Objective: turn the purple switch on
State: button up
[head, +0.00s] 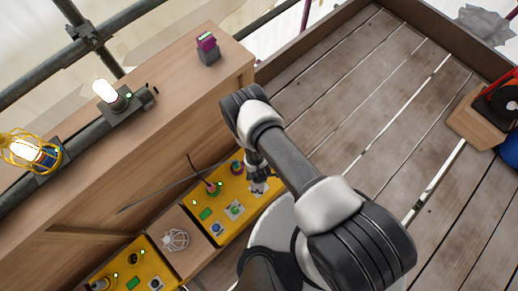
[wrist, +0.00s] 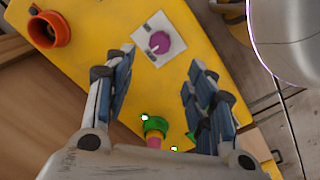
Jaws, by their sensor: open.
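The purple switch (wrist: 160,43) is a round purple knob with a small pale lever on a white square plate. It sits on a yellow panel (wrist: 95,30), near the top middle of the wrist view. My gripper (wrist: 163,66) is open and empty, with its two blue-padded fingers spread below and to either side of the switch. They look apart from it. In the head view my gripper (head: 258,182) hangs over the right end of the yellow panel (head: 228,226), and the purple switch is not clearly visible there.
An orange ring-shaped socket (wrist: 48,30) stands on the panel at left. A green-based pink plug (wrist: 155,126) stands between my fingers, low in the wrist view. Other switches, including a blue one (head: 216,229), share the panel. A wooden bench (head: 150,115) rises behind.

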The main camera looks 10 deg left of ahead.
jog(key=f+b, duration=0.1)
jog(key=f, duration=0.2)
jog(key=f+b, duration=0.2)
jog(key=f, duration=0.2)
jog(key=f+b, duration=0.1)
jog(key=f, duration=0.3)
jog(key=shift+w+f, duration=0.1)
jog(key=shift+w, duration=0.2)
jog(key=shift+c, duration=0.2)
jog(key=c, duration=1)
